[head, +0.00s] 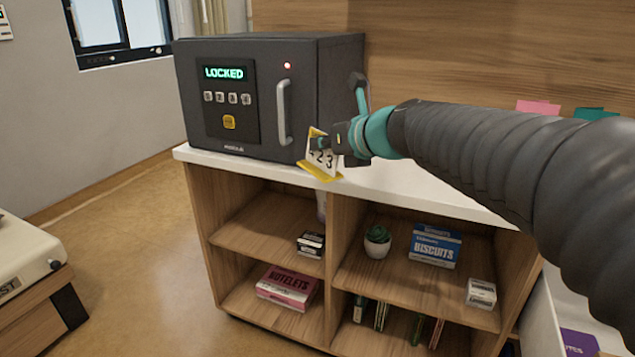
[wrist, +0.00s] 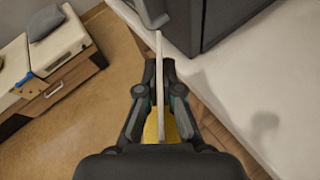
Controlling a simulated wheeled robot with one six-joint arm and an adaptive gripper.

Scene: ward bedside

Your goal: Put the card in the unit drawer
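The card (head: 322,157), white with black digits and a yellow edge, is tilted in front of the shelf unit's top. My gripper (head: 337,143) is closed on it. In the wrist view my gripper (wrist: 160,75) has its fingertips on either side of the thin pale card (wrist: 159,48), seen edge-on, with yellow below. A low bedside unit with a cream top (head: 22,258) is at the far left.
A dark safe (head: 235,145) reading LOCKED, with a red light and a handle, stands on the white-topped shelf unit (head: 215,160). Biscuits (head: 434,246), a plant (head: 377,240) and several boxes sit on its shelves. Bare floor (head: 130,235) lies between the two units.

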